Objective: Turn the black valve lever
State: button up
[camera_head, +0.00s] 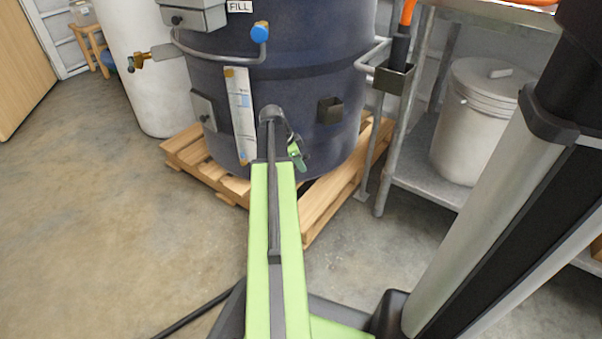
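The dark blue hopper drum (310,75) stands in the upper middle of the head view on a wooden pallet. My green arm (260,240) reaches forward to the lower front of the drum. A dark rounded part (274,118) shows at the arm's far end; I cannot tell whether it belongs to my arm or to the drum. Small green parts (298,156) show just right of the arm's end, probably at my gripper. The fingertips cannot be made out. I cannot pick out the black valve lever; the arm covers that part of the drum.
The wooden pallet (325,200) sticks out under the drum. A white tank (150,95) with a brass valve (143,60) stands at the left. The floor at the left is mostly clear.

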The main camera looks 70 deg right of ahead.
jog(key=shift+s+d+f, duration=0.15)
jog(key=shift+d+f, duration=0.05)
jog(key=shift+f, duration=0.35)
jog(key=shift+r, duration=0.1)
jog(key=c, duration=0.7)
grip_shut()
jog(key=shift+s+a, duration=0.1)
